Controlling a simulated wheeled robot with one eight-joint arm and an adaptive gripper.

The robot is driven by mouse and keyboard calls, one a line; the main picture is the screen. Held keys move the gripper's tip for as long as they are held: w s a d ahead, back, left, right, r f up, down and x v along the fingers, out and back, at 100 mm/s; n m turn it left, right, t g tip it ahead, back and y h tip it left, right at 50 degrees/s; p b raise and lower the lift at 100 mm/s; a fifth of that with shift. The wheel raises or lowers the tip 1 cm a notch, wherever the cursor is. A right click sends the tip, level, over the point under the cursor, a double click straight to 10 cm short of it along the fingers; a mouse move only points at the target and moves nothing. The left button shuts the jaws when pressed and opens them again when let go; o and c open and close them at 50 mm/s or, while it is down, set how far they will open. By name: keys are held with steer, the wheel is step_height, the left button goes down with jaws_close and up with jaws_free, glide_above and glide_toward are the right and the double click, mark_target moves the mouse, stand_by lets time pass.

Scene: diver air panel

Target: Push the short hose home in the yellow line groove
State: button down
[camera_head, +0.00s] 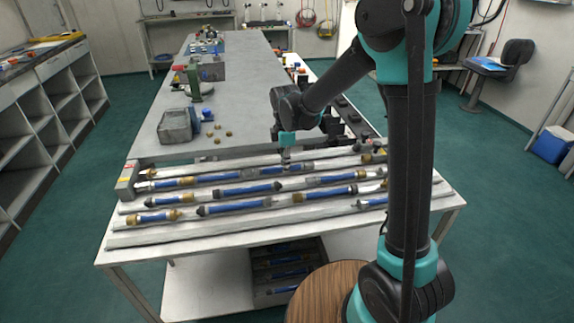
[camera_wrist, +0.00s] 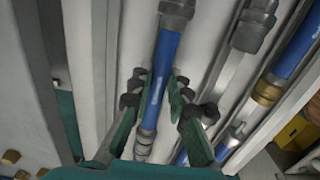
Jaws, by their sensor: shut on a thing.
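A blue hose (camera_wrist: 158,75) runs lengthwise in a pale channel in the wrist view, with a grey metal fitting at its far end and a silver one near my gripper's base. My gripper (camera_wrist: 158,88) is shut on this hose, one finger on each side. In the head view, my gripper (camera_head: 286,157) points down at the rear part of the grooved rack, at a blue hose (camera_head: 266,171). I cannot tell which groove is the yellow line's or how deep the hose sits.
Several other blue hoses with brass or dark fittings lie in neighbouring grooves, such as this one (camera_head: 240,206) in front. A neighbouring hose (camera_wrist: 290,55) lies to the right in the wrist view. A grey metal box (camera_head: 175,126) and small brass parts stand on the table behind.

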steer(key=shift+s+a, duration=0.1)
steer(key=shift+a, duration=0.2)
steer(key=c, duration=1.4)
jaws_free()
steer(key=shift+o, duration=0.2)
step_height(320, 180, up, 12)
